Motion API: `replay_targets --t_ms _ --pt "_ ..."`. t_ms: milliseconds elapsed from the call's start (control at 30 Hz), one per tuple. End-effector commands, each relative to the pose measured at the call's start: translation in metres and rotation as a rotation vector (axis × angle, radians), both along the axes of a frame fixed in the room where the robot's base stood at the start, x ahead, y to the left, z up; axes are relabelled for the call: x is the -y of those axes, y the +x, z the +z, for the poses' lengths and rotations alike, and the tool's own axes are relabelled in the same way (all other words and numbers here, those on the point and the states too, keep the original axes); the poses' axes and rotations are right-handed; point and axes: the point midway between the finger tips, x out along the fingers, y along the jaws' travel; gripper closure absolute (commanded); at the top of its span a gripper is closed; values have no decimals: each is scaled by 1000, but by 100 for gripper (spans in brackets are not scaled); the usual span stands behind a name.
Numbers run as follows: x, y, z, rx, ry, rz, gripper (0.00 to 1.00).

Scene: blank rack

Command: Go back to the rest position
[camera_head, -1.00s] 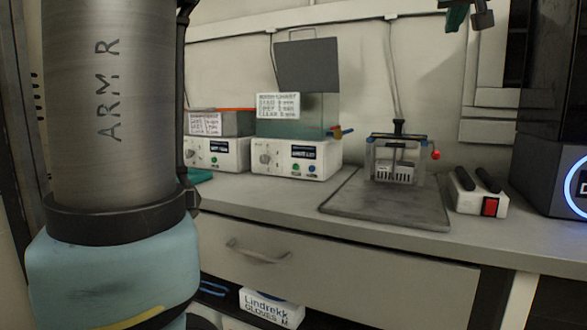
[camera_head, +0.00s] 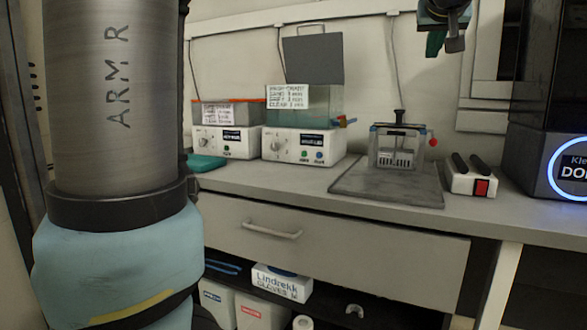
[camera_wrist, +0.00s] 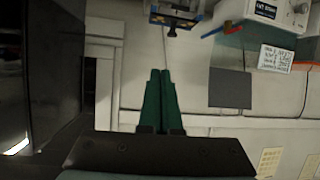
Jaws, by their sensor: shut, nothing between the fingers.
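My gripper (camera_wrist: 160,76) shows in the wrist view with its two green fingers side by side, shut and empty. In the head view my gripper (camera_head: 434,42) hangs at the top edge, in the air above the bench and apart from everything on it. The wrist view is upside down relative to the room. Part of my arm fills the left of the head view and hides what lies behind it.
A clear rack device (camera_head: 397,150) stands on a dark mat (camera_head: 350,183). Two white units (camera_head: 303,146) with tanks stand left of it. A black-handled holder (camera_head: 471,182) and a dark machine (camera_head: 550,120) stand to the right. The drawer (camera_head: 330,232) below is shut.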

Motion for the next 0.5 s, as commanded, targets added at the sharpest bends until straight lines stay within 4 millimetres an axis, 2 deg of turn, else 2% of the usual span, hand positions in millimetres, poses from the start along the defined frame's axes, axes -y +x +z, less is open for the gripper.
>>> replay_targets --t_ms 267,367,500 --pt "-48 27 -83 -137 134 30 100" --pt "-79 37 -128 -219 194 45 100" --pt "-141 40 -208 -381 274 70 100"
